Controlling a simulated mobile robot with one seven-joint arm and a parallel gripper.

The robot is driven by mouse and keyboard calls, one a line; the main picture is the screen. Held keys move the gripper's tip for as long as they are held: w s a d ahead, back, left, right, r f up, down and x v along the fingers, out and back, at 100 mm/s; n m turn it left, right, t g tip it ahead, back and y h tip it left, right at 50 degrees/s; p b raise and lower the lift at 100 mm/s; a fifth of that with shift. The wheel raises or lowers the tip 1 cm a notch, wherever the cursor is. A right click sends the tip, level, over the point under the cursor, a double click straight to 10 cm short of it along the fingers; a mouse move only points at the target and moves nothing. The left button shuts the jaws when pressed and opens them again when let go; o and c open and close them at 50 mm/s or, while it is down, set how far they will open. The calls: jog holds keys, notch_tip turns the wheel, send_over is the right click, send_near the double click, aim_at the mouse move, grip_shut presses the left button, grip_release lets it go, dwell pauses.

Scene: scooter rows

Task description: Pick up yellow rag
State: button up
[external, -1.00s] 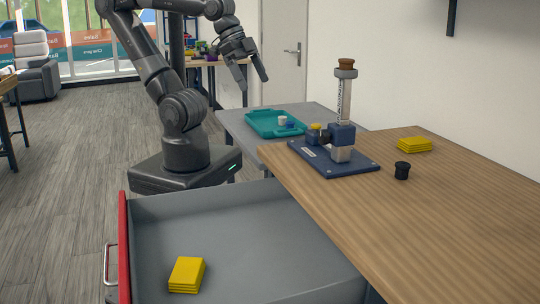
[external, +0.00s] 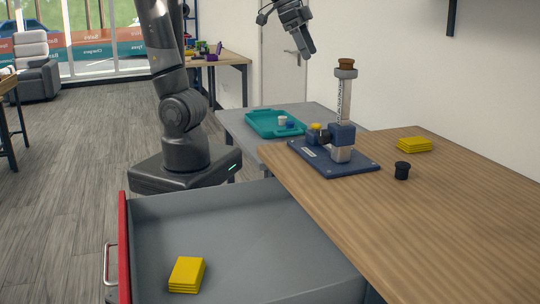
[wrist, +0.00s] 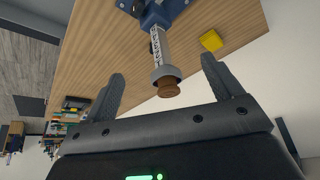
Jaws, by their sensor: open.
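A folded yellow rag (external: 415,145) lies on the wooden table top near the wall; it also shows in the wrist view (wrist: 211,40). A second stack of yellow rags (external: 187,275) lies in the open grey drawer at the front left. My gripper (external: 309,52) is in the air above and behind the table, left of the rag on the table and apart from it. In the wrist view my gripper's two fingers (wrist: 160,88) are spread with nothing held between them.
A blue device with an upright clear column and brown cap (external: 344,110) stands on the table between my gripper and the rag. A teal tray (external: 274,131) sits on the grey side table. The table's right part is clear.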

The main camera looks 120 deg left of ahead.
jog(key=w+a+r+n+g, duration=0.15)
jog(key=w+a, duration=0.35)
jog(key=w, duration=0.6)
jog(key=n+g+h, duration=0.1)
jog(key=n+g, duration=0.3)
jog(key=n, duration=0.1)
send_over(413, 140)
notch_tip(413, 140, down, 19)
jog(key=shift+t, duration=0.25)
notch_tip(413, 140, down, 6)
jog(key=shift+a+r, duration=0.1)
jog(key=shift+a, duration=0.05)
jog(key=f, duration=0.5)
jog(key=shift+d+f, duration=0.2)
jog(key=shift+f, duration=0.15)
jog(key=c, duration=1.1)
